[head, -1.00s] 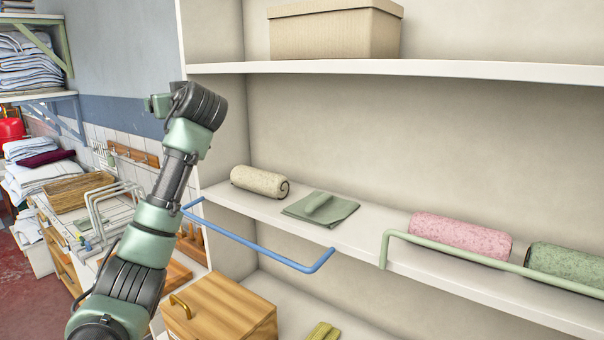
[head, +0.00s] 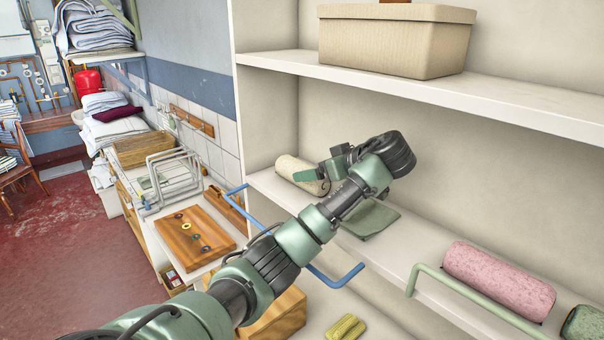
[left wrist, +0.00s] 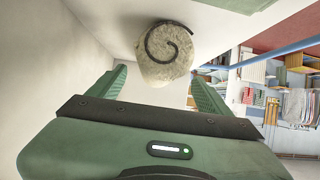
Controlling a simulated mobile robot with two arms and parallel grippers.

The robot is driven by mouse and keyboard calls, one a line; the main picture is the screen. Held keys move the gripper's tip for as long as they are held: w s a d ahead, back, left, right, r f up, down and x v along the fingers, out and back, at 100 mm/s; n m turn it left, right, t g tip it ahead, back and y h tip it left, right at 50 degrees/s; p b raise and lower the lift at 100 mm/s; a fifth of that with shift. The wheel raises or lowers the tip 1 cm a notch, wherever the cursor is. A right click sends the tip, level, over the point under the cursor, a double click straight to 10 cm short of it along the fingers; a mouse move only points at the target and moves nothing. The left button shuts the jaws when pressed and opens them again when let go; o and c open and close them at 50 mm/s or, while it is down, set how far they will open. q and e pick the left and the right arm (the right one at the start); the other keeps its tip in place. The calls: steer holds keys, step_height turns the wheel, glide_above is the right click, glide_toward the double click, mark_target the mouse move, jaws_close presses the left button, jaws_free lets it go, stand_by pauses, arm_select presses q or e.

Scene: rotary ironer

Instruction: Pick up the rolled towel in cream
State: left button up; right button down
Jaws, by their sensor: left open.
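The cream rolled towel (head: 288,168) lies on the middle shelf at its left end, partly hidden behind my left gripper. In the left wrist view the towel (left wrist: 166,60) shows its spiral end, just ahead of the jaws and in line with the space between them. My left gripper (head: 314,178) is at the towel's near end; in the wrist view its fingers (left wrist: 160,78) are apart, with nothing held. Whether a finger touches the towel I cannot tell. My right gripper is not in view.
A folded green cloth (head: 368,220) lies on the shelf under my left arm. A pink rolled towel (head: 498,280) lies farther right. A blue rail (head: 335,277) and a green rail (head: 470,306) run along the shelf front. The upper shelf (head: 440,92) is overhead.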

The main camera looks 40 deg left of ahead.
arm_select(q)
steer(key=shift+w+a+f, duration=0.1)
steer(key=shift+a+f, duration=0.05)
steer(key=shift+a, duration=0.3)
steer(key=shift+b+x, duration=0.3)
steer(key=shift+x, duration=0.6)
steer(key=shift+p+x, duration=0.8)
steer(key=shift+p, duration=0.05)
steer(key=shift+a+f, duration=0.2)
steer(key=shift+a, duration=0.05)
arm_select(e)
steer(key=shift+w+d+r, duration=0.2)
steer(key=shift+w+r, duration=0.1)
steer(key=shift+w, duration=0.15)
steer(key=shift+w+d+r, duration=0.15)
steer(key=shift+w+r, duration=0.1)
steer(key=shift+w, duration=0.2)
